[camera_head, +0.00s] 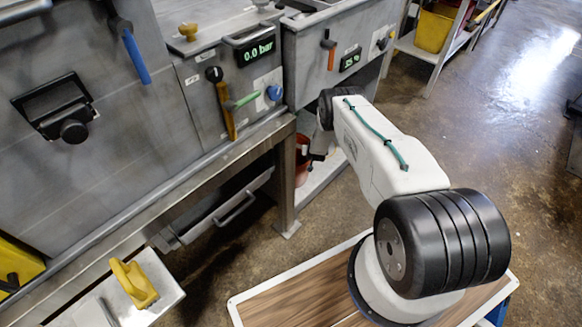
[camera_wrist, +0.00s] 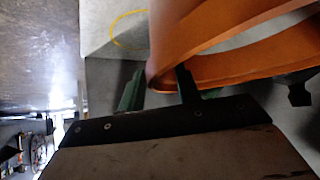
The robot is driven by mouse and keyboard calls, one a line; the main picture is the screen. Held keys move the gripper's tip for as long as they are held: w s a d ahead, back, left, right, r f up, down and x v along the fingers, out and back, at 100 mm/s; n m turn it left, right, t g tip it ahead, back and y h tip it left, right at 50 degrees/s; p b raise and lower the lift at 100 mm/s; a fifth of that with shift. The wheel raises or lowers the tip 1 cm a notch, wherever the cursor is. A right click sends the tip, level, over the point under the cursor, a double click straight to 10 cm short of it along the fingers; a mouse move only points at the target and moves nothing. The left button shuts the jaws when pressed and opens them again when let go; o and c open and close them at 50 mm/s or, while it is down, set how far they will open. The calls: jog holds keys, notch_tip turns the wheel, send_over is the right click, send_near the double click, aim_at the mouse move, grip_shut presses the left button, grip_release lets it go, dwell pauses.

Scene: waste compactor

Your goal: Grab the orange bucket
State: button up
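The orange bucket (camera_wrist: 230,35) fills the upper right of the wrist view, very close, with its curved rim and a lower band showing. In the head view a small reddish-orange part of it (camera_head: 302,168) shows on the low shelf, mostly hidden by a frame post and my arm. My gripper (camera_wrist: 158,88) shows two green-and-dark fingers spread apart. The left finger is just left of the bucket's edge, and the right finger overlaps the bucket. Part of the bucket's edge lies between them; I cannot tell whether they touch it.
The grey compactor (camera_head: 120,130) with handles and displays stands along the left. A metal leg (camera_head: 286,185) is close to my forearm. A yellow bin (camera_head: 434,28) sits on a rack at the back. A yellow-handled tool (camera_head: 134,284) lies front left. Open floor (camera_head: 500,130) is to the right.

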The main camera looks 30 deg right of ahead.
grip_shut()
dwell(1.4)
